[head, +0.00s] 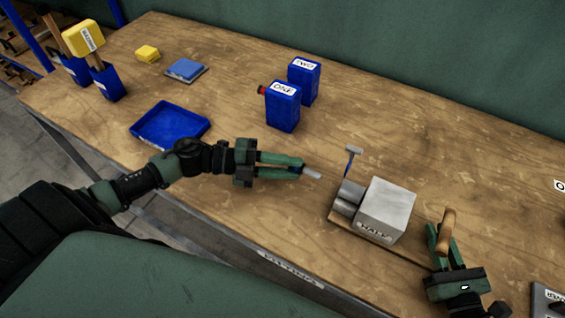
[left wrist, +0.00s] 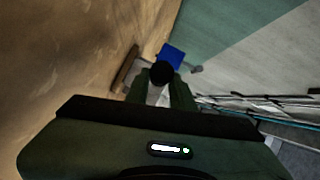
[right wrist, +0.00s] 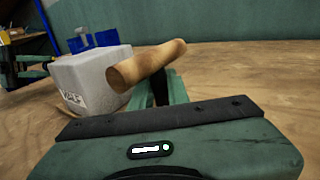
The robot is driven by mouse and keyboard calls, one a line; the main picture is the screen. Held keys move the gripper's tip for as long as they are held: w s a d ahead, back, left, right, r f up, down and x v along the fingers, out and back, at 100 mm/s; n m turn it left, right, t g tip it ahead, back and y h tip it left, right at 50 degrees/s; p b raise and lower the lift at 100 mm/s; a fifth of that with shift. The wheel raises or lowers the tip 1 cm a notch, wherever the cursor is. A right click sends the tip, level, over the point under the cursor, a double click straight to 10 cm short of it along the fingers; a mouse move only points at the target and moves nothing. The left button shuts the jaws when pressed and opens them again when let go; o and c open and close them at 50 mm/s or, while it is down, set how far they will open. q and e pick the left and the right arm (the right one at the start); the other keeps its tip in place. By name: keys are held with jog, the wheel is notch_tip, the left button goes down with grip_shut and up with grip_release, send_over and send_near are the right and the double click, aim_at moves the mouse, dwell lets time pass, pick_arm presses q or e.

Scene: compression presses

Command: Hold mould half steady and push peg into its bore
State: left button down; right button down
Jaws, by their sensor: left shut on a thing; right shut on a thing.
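The mould half (head: 388,205) is a grey block labelled HALF, with grey cylindrical parts on its left side, standing on a low board on the bench. It also shows in the right wrist view (right wrist: 92,78). My left gripper (head: 302,168) is shut on a light grey peg (head: 312,174), whose tip points toward the block, with a gap between them. In the left wrist view a dark round shape (left wrist: 162,73) sits between the fingers. My right gripper (head: 441,245) is shut on a wooden cylindrical handle (head: 447,228), right of the block and apparently apart from it. The bore cannot be made out.
A small T-shaped tool with a blue handle (head: 351,160) is just behind the block. Blue containers ONE (head: 283,108) and TWO (head: 304,80) stand farther back. A blue tray (head: 170,125) lies at left.

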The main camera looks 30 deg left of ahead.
aim_at(310, 175)
pick_arm(q)
jog(key=shift+d, duration=1.95)
jog(key=shift+s+d, duration=0.1)
jog(key=shift+d, duration=2.7)
jog(key=c, duration=1.1)
grip_release()
jog(key=shift+a, duration=0.1)
jog(key=v, duration=1)
jog(key=shift+s+a, duration=0.1)
jog(key=shift+a, duration=0.05)
jog(key=shift+v, duration=0.8)
